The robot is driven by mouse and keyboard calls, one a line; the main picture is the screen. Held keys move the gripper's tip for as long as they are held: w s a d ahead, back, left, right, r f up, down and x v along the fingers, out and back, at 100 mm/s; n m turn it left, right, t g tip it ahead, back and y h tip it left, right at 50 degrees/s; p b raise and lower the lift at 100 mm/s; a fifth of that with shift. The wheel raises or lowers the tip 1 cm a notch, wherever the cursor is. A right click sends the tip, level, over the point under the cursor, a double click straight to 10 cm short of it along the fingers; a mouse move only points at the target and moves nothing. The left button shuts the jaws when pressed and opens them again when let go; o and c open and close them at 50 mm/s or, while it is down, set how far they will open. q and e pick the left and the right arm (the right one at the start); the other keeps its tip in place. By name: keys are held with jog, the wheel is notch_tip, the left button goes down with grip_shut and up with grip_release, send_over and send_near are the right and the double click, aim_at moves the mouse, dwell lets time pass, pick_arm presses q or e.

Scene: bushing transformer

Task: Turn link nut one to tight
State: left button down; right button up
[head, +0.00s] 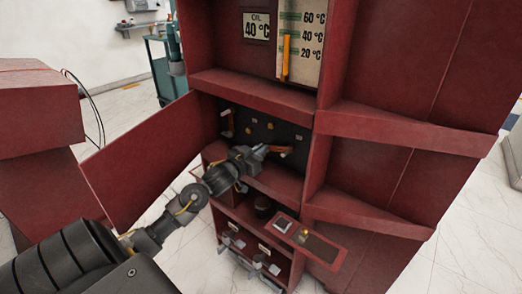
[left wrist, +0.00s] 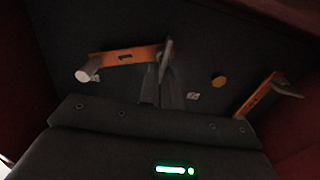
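My left gripper (head: 264,151) reaches into the dark compartment of the red cabinet, close to an orange link (head: 280,149). In the left wrist view an orange link bar (left wrist: 126,58) has a grey cylindrical post (left wrist: 88,73) at its left end and a grey nut-like piece (left wrist: 166,52) at its right end. The left gripper's narrow fingers (left wrist: 164,85) lie close together at that grey piece; the dark picture does not show whether they grip it. A second orange link (left wrist: 258,96) sits to the right with a grey post. Which nut is number one cannot be told. My right gripper is not in view.
A brass-coloured knob (left wrist: 218,81) sits on the dark panel between the links. The cabinet's red door (head: 145,155) stands open at left. Red ledges (head: 255,92) border the compartment above and below. A small tray (head: 318,248) sticks out lower down.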

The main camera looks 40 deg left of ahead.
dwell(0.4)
pick_arm(q)
jog(key=shift+m+p, duration=0.3)
jog(key=shift+m, duration=0.1)
jog(key=shift+d, duration=0.1)
jog(key=m+p, duration=0.1)
jog(key=m, duration=0.1)
jog(key=shift+d+m, duration=0.2)
jog(key=shift+m, duration=0.2)
jog(key=m+p, duration=0.1)
jog(key=m, duration=0.1)
jog(key=m+p, duration=0.1)
jog(key=m, duration=0.1)
jog(key=shift+d+f+m, duration=0.2)
jog(key=shift+d+m, duration=0.1)
jog(key=shift+d, duration=0.05)
jog(key=m, duration=0.3)
jog(key=m+p, duration=0.1)
jog(key=shift+d+f, duration=0.25)
jog(key=shift+f, duration=0.1)
jog(key=m, duration=0.4)
jog(key=shift+f, duration=0.35)
jog(key=shift+d+f+m, duration=0.1)
jog(key=shift+m, duration=0.7)
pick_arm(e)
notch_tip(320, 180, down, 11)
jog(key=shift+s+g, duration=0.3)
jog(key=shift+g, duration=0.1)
